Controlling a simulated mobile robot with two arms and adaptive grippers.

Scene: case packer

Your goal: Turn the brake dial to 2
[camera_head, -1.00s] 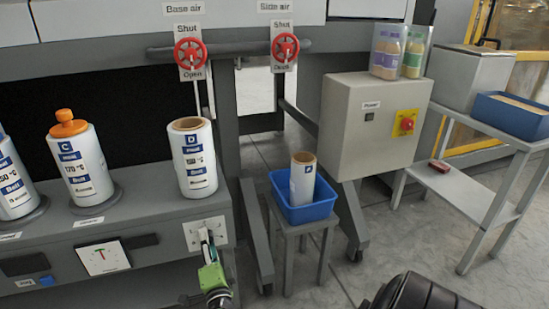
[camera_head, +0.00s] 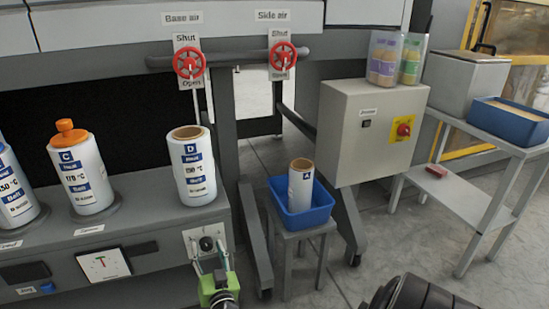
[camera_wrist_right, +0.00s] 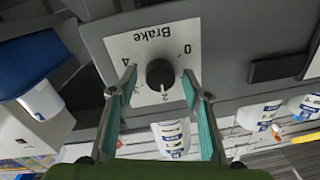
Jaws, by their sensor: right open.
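The brake dial is a round black knob (camera_head: 207,243) on a white plate at the right end of the grey bench front. In the right wrist view the knob (camera_wrist_right: 160,74) sits on the plate (camera_wrist_right: 150,47) marked "Brake", with 0, 2, 3 and 4 readable; the place for 1 is hidden by a finger. My right gripper (camera_head: 209,259), with a green body, is just below the dial in the head view. In the right wrist view its open fingers (camera_wrist_right: 158,73) stand on either side of the knob, not closed on it.
Labelled rolls C (camera_head: 83,172) and D (camera_head: 193,168) stand on the bench above the dial. A blue bin (camera_head: 318,211) with a roll sits on a stool to the right. Red valve wheels (camera_head: 189,64) are above.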

